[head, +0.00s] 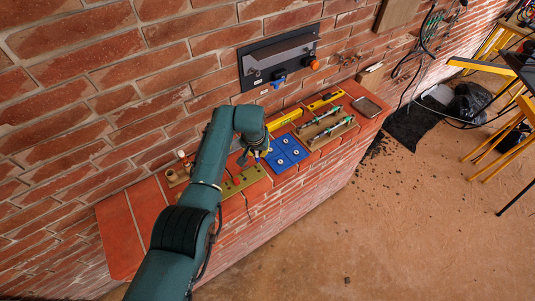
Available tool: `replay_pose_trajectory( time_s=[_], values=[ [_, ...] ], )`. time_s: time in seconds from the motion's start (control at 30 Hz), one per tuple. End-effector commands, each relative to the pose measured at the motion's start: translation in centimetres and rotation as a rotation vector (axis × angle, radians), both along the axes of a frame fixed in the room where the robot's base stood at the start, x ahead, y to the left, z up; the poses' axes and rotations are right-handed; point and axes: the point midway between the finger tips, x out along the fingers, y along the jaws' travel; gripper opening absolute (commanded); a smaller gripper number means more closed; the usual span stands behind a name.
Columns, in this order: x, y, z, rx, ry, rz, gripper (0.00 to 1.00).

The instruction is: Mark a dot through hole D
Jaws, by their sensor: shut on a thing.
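My gripper (256,153) hangs at the end of my teal arm, low over the brick ledge, between an olive-brass strip and a blue plate. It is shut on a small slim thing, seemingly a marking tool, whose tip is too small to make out. The olive-brass strip (245,180) has several dark holes and lies just left of and nearer than the gripper. The blue plate (287,152) with several pale round spots lies just to the right. No hole letters can be read, so I cannot tell which is hole D.
A yellow level (284,118), a wooden tray (327,132) with slim tools and a grey dish (367,107) lie farther right on the ledge. A dark wall panel (279,57) with an orange knob is above. A wooden block (178,176) with pegs stands left.

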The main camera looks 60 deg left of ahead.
Motion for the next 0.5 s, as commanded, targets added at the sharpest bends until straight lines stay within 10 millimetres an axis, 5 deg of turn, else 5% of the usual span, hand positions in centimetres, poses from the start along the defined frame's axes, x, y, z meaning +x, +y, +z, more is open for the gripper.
replay_pose_trajectory(
  time_s=[0.5],
  values=[
    [0.1, -0.1, -5.0, -0.001, 0.000, -0.002, 0.00]
  ],
)
